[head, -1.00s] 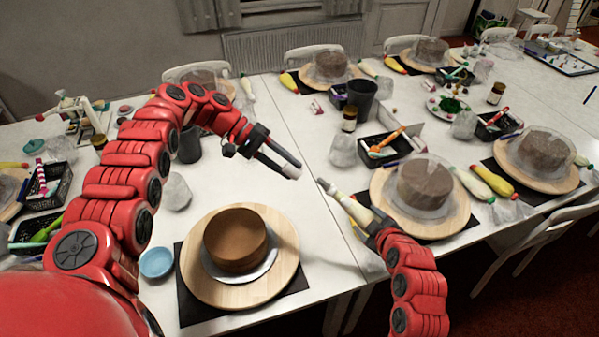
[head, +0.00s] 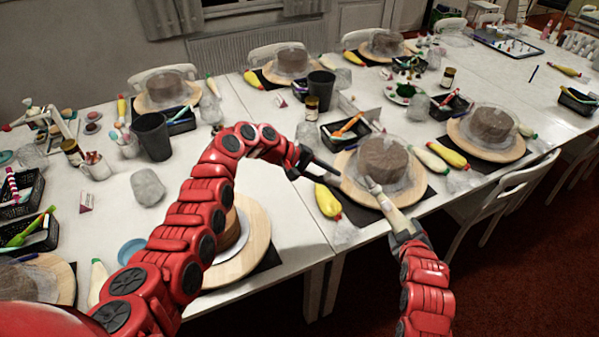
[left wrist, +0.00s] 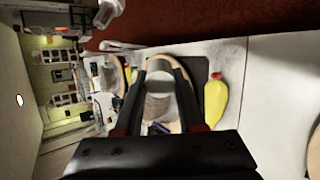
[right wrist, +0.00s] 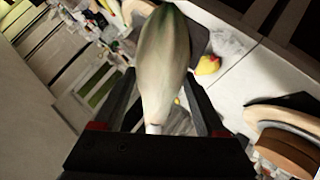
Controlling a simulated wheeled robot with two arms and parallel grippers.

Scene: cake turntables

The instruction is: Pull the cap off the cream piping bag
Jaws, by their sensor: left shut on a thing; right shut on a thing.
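My right gripper (head: 402,226) is shut on the cream piping bag (head: 388,206), a pale bag whose narrow end points up and left in the head view. In the right wrist view the bag (right wrist: 163,65) fills the space between the fingers, with a greenish far end. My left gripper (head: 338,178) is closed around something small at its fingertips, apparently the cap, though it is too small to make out. These fingertips are close to the bag's narrow end, with a small gap in the picture. In the left wrist view the fingers (left wrist: 160,66) converge.
A brown cake on a round wooden board (head: 258,245) is partly hidden behind my left arm. Beyond the grippers stands a wrapped cake (head: 384,158) on another board. A yellow piping bag (head: 327,201) lies near the table edge. A dark cup (head: 152,137) stands left.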

